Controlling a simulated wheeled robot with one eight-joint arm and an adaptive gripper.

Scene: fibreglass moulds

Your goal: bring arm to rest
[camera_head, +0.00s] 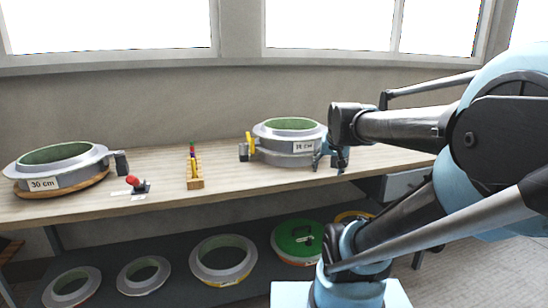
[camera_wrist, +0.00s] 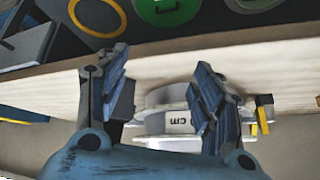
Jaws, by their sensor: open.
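My arm reaches in from the right over the bench's right end.
The wooden bench (camera_head: 235,175) also carries a 30 cm mould (camera_head: 85,168), a red-handled clamp (camera_head: 136,185) and a wooden rack (camera_head: 195,183). Several ring moulds and a green disc (camera_head: 290,238) lie on the shelf below. A windowed wall stands behind.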

